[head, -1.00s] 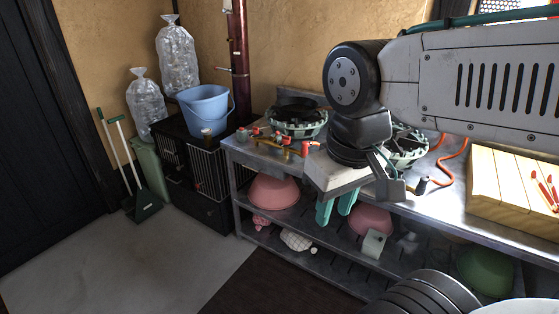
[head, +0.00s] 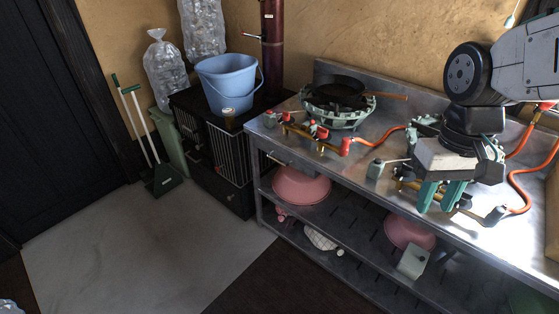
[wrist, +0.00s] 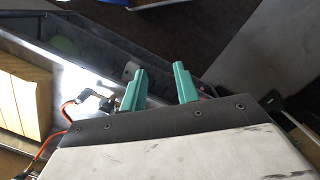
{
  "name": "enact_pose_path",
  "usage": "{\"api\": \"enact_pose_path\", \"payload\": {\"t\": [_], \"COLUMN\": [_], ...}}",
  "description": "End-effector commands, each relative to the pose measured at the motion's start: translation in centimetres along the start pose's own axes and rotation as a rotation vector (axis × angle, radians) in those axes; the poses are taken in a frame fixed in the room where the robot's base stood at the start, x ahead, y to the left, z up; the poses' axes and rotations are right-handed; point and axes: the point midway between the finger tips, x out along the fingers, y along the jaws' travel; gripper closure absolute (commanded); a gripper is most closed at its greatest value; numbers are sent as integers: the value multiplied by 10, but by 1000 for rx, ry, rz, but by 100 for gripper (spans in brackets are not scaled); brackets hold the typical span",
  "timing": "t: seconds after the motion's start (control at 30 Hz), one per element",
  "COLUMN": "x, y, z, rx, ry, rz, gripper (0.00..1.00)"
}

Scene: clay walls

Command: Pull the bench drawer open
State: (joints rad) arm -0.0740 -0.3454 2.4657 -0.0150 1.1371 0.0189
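The steel bench (head: 345,165) runs from the middle to the right in the head view. Its drawer front (head: 292,161), with a small handle, shows under the left end of the top, above a pink bowl. It looks shut, flush with the bench front. My gripper (head: 438,207) points down near the bench's front edge, well to the right of the drawer. Its two teal fingers are apart with nothing between them, as the wrist view also shows (wrist: 160,72). I cannot make out the drawer in the wrist view.
Burners, a pan (head: 335,92) and red hoses lie on the bench top. Pink bowls (head: 300,185) and a pale green box (head: 412,261) sit on the lower shelves. A black cabinet with a blue bucket (head: 228,82) stands left of the bench. The floor (head: 150,245) in front is clear.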

Motion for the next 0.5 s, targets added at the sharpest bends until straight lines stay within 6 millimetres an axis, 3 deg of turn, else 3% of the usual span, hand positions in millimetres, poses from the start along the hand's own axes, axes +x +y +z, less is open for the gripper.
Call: {"api": "enact_pose_path", "payload": {"t": [0.27,0.5], "x": [66,152], "y": [-23,-56], "z": [-118,-230], "rx": [16,84], "ry": [10,142], "rz": [23,11], "gripper": [69,69]}}
